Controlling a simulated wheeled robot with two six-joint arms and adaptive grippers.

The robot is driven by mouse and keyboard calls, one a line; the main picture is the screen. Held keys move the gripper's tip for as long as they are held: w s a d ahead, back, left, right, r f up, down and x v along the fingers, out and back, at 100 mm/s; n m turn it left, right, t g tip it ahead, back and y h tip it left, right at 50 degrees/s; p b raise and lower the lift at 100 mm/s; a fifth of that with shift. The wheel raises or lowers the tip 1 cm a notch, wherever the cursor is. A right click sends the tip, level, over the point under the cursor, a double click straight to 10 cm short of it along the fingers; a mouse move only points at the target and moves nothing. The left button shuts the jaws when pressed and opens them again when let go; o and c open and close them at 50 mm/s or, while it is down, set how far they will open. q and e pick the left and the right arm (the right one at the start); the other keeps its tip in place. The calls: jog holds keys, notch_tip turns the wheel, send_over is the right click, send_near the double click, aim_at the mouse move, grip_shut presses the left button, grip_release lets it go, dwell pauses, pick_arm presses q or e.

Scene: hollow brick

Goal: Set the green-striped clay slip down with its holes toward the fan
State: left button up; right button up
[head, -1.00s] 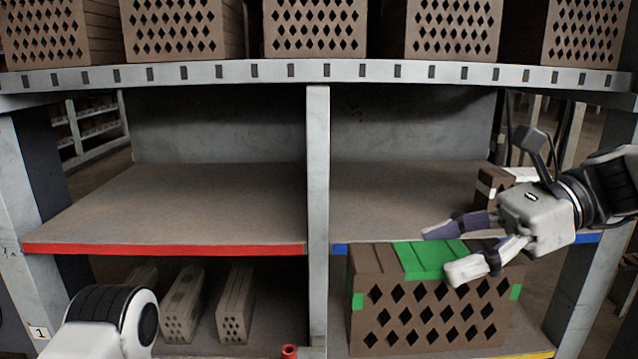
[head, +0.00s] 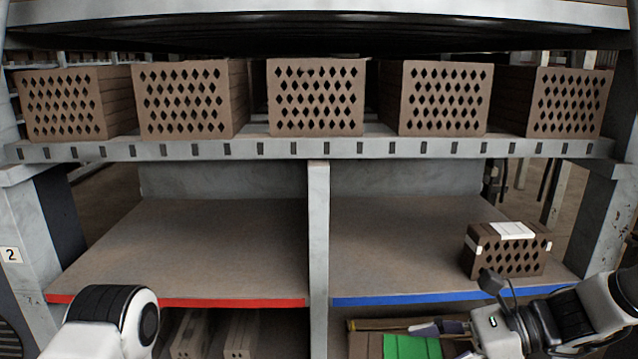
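The green-striped brick (head: 364,346) shows at the bottom of the head view, right of the centre post and below the blue-edged shelf. I see part of its brown top and a broad green stripe (head: 410,347); its front is cut off by the frame. My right gripper (head: 452,341) is at the top of this brick, one dark finger over the stripe's far edge, the other partly cut off. Whether the fingers press on the brick is unclear. Only a rounded part of my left arm shows; its gripper is out of view. No fan can be made out.
A white-striped brick (head: 509,255) stands on the right of the blue-edged shelf (head: 400,240), holes facing me. The red-edged shelf (head: 190,245) is empty. Several hollow bricks line the upper shelf (head: 260,149). A grey post (head: 318,240) divides the bays. Smaller bricks (head: 190,335) lie below left.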

jog(key=f+m+t+p, duration=0.1)
jog(key=p, duration=0.1)
jog(key=d+f+m+t+h+p, duration=0.1)
jog(key=f+m+t+p, duration=0.1)
jog(key=d+f+m+t+p, duration=0.1)
jog(key=f+t+p, duration=0.1)
jog(key=shift+s+f+m+h, duration=0.1)
jog(key=shift+s+m+h, duration=0.15)
jog(key=shift+m+h, duration=0.15)
jog(key=shift+m+t+h, duration=0.3)
jog(key=shift+m+t, duration=0.2)
jog(key=shift+t, duration=0.2)
jog(key=f, duration=0.1)
jog(key=d+f, duration=0.1)
jog(key=f, duration=0.1)
jog(key=d+f, duration=0.1)
jog(key=f, duration=0.1)
jog(key=shift+d, duration=0.1)
jog(key=shift+w+d, duration=0.1)
pick_arm(q)
notch_tip(320, 180, up, 9)
